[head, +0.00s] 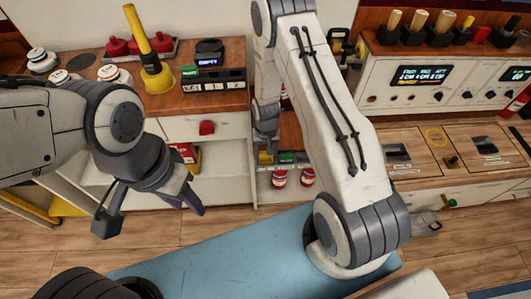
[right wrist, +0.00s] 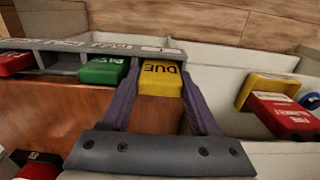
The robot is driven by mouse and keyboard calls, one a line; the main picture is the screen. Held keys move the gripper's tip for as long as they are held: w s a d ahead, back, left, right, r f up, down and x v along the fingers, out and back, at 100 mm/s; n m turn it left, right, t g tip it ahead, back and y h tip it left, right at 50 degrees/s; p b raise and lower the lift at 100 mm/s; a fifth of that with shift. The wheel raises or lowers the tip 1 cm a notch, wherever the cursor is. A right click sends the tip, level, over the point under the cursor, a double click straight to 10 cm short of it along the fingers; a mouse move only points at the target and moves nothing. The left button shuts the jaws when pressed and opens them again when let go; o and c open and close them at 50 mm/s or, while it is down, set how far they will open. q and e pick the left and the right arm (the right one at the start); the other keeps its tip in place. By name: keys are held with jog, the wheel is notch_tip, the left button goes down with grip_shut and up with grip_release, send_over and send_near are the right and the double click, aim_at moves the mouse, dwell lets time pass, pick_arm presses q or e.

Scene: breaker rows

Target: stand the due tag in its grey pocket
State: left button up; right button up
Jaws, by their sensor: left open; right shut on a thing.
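The yellow due tag (right wrist: 160,76) sits between the two purple fingers of my right gripper (right wrist: 157,92), which is shut on it. It is at the right end of a grey pocket rack (right wrist: 65,57) in the right wrist view, lettering upside down; how deep it sits in a pocket I cannot tell. A green tag (right wrist: 103,70) and a red tag (right wrist: 14,62) are in the rack to its left. In the head view, my right gripper (head: 265,150) is low at a shelf, partly hidden by its arm. My left gripper (head: 150,215) is open and empty.
Yellow and red blocks (right wrist: 283,113) lie in a pale bin at the right of the wrist view. In the head view, a desk rack (head: 215,82) stands near a yellow plunger-like object (head: 152,70). Red-and-white jars (head: 280,178) stand below the green tag.

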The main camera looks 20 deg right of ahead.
jog(key=shift+f+b, duration=0.5)
jog(key=shift+f, duration=0.35)
jog(key=o, duration=1.4)
jog(key=shift+r, duration=0.1)
notch_tip(320, 180, up, 10)
jog(key=shift+p, duration=0.4)
jog(key=shift+r, duration=0.25)
